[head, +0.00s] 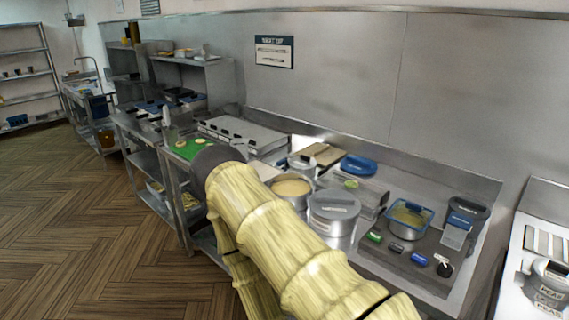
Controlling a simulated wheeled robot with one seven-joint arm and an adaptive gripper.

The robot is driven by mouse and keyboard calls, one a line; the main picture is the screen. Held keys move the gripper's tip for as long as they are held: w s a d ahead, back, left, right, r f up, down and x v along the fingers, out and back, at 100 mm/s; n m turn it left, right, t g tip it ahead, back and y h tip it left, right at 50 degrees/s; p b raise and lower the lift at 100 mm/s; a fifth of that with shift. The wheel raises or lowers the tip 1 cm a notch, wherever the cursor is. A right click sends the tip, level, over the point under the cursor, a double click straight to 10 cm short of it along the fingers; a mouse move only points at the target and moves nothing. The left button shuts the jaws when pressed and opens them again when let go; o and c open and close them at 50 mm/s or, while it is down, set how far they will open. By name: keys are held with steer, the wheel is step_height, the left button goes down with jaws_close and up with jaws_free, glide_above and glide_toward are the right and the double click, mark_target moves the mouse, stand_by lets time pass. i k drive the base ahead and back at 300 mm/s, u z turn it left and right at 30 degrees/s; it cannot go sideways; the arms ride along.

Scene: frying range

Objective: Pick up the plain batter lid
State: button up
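A round steel pot with a grey lid (334,204) stands on the steel counter, just right of my arm. An open pot of pale batter (292,187) stands behind it to the left, partly hidden by my arm. Another grey lid-like round piece (301,160) shows behind the open pot. A blue lid (358,166) lies farther back. I cannot read any label, so I cannot tell which lid is the plain batter one. My pale, wood-patterned arm crosses the lower middle of the head view.
A blue-rimmed container (409,218), dark tubs (467,213) and several small coloured items (419,258) crowd the counter's right. A green board (192,148) lies left of my arm. A wall backs the counter. The wooden floor (80,220) at left is clear.

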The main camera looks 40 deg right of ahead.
mark_target(354, 165)
steer(key=u, duration=0.7)
steer(key=i, duration=3.15)
steer(key=z, duration=3.05)
